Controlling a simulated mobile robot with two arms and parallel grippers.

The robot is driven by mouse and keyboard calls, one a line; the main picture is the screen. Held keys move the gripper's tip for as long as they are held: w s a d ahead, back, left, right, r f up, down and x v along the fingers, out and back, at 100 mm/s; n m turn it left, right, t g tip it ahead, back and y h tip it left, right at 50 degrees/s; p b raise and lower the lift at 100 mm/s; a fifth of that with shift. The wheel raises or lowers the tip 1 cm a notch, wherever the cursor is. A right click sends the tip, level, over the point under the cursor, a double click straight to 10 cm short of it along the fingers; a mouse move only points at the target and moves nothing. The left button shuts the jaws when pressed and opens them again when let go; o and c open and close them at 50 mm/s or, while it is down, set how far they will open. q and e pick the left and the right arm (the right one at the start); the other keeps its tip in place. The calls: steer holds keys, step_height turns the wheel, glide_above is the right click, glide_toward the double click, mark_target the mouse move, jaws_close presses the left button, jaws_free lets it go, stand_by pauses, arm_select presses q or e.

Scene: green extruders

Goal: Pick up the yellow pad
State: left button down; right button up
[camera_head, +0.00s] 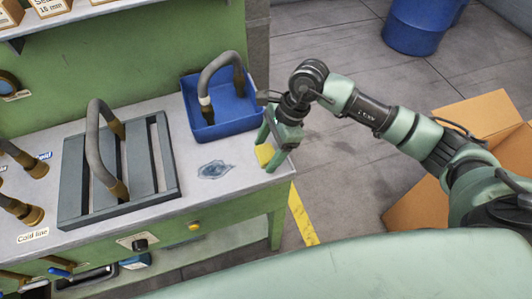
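The yellow pad (264,154) is at the right front corner of the grey worktop (232,181). My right gripper (266,152) comes in from the right and points down at this corner. Its two green fingers are spread apart, with the pad between or just under their tips. I cannot tell whether both fingers touch the pad, or whether the pad rests on the worktop or is slightly raised. The fingers cover part of the pad. My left gripper is not in view.
A blue tray (228,125) with a hose stands just behind and left of the pad. A slatted grey rack (146,172) with another hose is farther left. A dark wet stain (214,169) lies nearby. A cardboard box (415,205) and blue barrel (417,28) stand on the floor.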

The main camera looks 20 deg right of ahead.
mark_target(267, 152)
steer(key=c, duration=0.9)
steer(key=shift+r, duration=0.1)
step_height(267, 152, up, 20)
steer(key=b, duration=0.4)
steer(key=shift+b, duration=0.3)
